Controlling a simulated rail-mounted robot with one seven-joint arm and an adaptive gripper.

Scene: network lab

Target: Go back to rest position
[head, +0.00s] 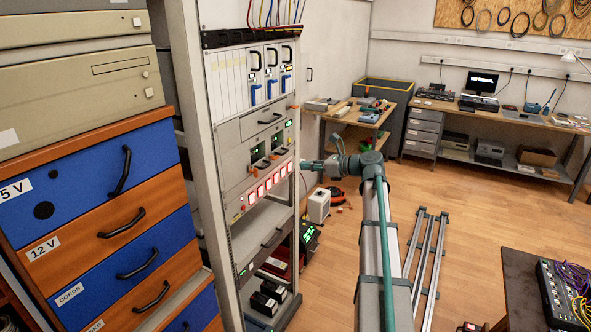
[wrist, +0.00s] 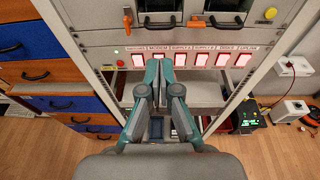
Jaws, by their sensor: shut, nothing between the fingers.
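My gripper (wrist: 166,84) is shut and empty in the wrist view, its teal fingers together in front of the rack. In the head view my gripper (head: 304,165) is at the end of my arm, close to the rack's front, near the row of lit red switches (head: 262,188). In the wrist view the lit switches (wrist: 178,60) line a panel just beyond the fingertips. I cannot tell whether the fingertips touch the panel.
The equipment rack (head: 184,110) stands beside a cabinet of blue and orange drawers (head: 75,205). Floor rails (head: 428,250) lie right of my arm. Workbenches (head: 355,118) stand behind, and a dark table (head: 522,290) is at the lower right. Wooden floor between is open.

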